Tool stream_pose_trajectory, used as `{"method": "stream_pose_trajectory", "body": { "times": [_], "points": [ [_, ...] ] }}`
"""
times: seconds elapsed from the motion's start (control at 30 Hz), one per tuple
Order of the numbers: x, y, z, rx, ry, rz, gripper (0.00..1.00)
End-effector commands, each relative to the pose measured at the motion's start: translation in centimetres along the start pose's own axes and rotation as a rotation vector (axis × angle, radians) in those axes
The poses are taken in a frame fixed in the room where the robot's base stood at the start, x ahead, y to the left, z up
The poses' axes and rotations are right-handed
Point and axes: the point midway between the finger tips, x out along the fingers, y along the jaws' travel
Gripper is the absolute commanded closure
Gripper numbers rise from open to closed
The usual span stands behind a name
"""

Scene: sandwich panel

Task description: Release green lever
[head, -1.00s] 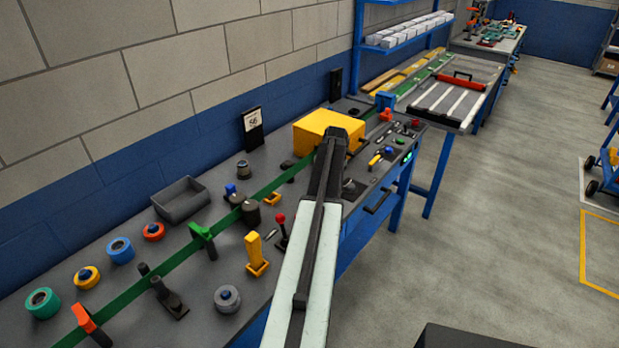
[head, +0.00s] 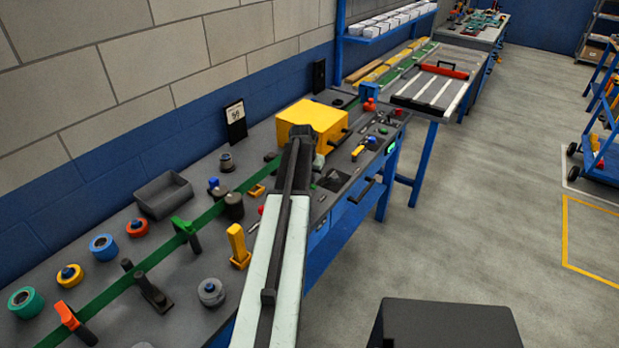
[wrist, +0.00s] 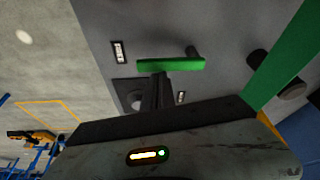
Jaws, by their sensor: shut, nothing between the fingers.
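A green lever handle (wrist: 170,64) lies across the upper middle of the wrist view, with a dark post at its right part. My gripper (wrist: 160,78) points at it, its dark fingers shut and empty, with the tips close below the handle. I cannot tell whether they touch it. In the head view the end of my arm is beside the yellow box, and my fingertips are hidden. A green-handled clamp (head: 182,226) also stands by the green strip in the head view; I cannot tell whether it is the same lever.
The yellow box (head: 318,118) stands on the grey bench near my arm's end. A yellow lever (head: 237,243) is left of my arm. A grey bin (head: 163,195) and several coloured rolls lie farther left. Open floor (head: 460,230) is at the right.

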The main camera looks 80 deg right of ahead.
Motion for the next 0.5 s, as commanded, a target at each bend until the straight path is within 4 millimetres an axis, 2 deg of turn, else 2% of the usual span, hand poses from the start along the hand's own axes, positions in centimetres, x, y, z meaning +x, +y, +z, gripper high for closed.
{"method": "stream_pose_trajectory", "body": {
  "times": [0.5],
  "points": [
    [-0.03,0.96,0.31,0.011,-0.006,0.004,1.0]
  ]
}}
